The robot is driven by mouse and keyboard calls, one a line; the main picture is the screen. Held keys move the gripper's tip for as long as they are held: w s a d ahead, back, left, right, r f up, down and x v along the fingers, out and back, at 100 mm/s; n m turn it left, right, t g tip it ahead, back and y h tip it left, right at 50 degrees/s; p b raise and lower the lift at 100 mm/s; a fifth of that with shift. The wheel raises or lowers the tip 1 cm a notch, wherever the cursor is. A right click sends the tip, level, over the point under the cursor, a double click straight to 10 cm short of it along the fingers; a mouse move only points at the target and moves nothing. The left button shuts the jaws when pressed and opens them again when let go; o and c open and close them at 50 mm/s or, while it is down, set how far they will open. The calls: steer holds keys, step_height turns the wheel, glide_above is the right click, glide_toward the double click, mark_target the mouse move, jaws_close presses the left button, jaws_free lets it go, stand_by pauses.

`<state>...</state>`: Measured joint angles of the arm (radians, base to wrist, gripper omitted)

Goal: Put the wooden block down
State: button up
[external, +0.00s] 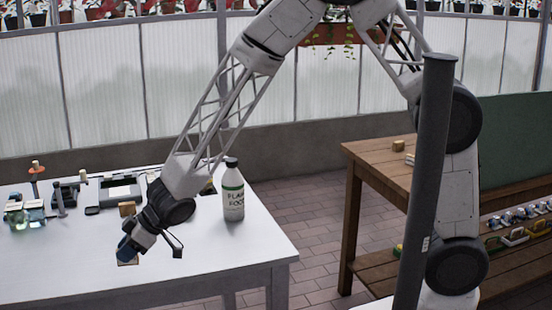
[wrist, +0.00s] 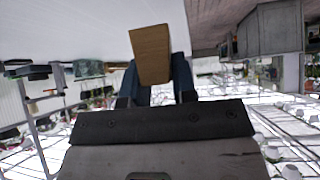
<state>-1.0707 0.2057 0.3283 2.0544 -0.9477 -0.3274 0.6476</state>
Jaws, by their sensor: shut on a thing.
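The wooden block (wrist: 150,50) is held between the dark blue fingers of my gripper (wrist: 155,75) in the wrist view. In the external view my gripper (external: 128,248) points down over the near part of the white table (external: 60,275). A small tan edge of the held block (external: 128,262) shows under the fingertips, close to the tabletop. The fingers hide most of it there. I cannot tell whether the block touches the table. Another small wooden block (external: 127,208) stands on the table behind my gripper.
A white plant food bottle (external: 233,190) stands to the right of my gripper. Glass jars (external: 30,213) and a dark-framed tray (external: 120,190) sit at the table's back left. The table's front is clear. A wooden bench (external: 375,155) stands to the right.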

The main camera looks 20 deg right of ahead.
steer(key=shift+w, duration=0.1)
